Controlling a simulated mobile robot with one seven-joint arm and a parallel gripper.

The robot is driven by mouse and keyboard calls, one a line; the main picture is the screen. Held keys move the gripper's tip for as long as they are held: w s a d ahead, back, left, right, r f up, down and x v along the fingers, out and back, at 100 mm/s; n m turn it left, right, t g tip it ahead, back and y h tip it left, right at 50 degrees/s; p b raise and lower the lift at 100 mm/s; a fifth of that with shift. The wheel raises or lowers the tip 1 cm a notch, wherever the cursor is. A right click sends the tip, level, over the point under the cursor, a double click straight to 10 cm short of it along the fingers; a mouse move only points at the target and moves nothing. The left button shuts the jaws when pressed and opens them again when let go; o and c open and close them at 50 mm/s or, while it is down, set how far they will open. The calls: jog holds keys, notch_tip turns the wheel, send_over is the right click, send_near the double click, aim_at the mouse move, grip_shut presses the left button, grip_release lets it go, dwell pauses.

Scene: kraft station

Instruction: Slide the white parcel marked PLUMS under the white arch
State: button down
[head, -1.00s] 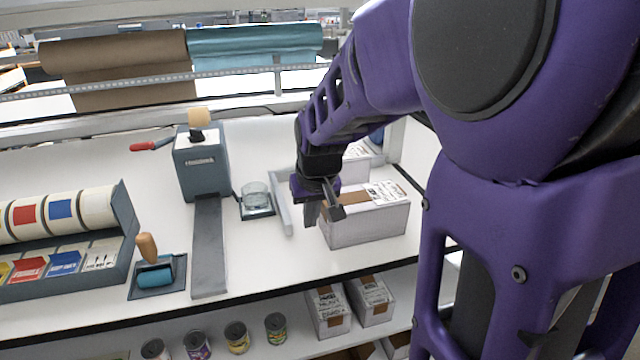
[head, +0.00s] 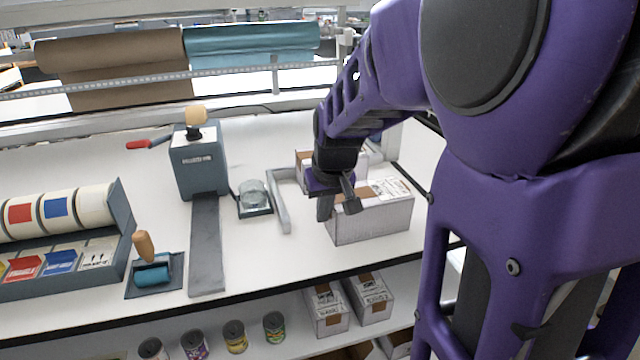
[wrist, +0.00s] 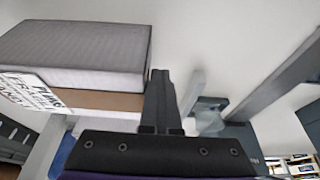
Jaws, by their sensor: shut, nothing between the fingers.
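The white parcel marked PLUMS (head: 375,220) lies on the bench, with brown tape and a label on top. In the wrist view the parcel (wrist: 85,52) fills the upper left, and PLUMS reads on its label. My gripper (head: 339,205) is shut and empty at the parcel's left end. In the wrist view its fingers (wrist: 159,100) stand right beside the parcel; I cannot tell if they touch. A white upright (head: 391,141) behind the parcel at right may be part of the white arch; my arm hides most of that area.
Another taped parcel (head: 304,160) stands behind, by a grey angled fence (head: 282,205). To the left are a glass dish (head: 253,193), a dispenser (head: 198,165) with a grey strip, and a roller (head: 153,273). The bench's front edge is close to the parcel.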

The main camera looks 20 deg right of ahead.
aim_at(368, 196)
jog(key=shift+d, duration=0.1)
jog(key=shift+d+b, duration=0.35)
jog(key=shift+d, duration=1.1)
jog(key=shift+w, duration=0.1)
jog(key=shift+d+b, duration=0.35)
jog(key=shift+d, duration=1.15)
jog(key=shift+w, duration=0.1)
jog(key=shift+w+d+b, duration=0.1)
jog(key=shift+d+b, duration=0.3)
jog(key=shift+d, duration=1.1)
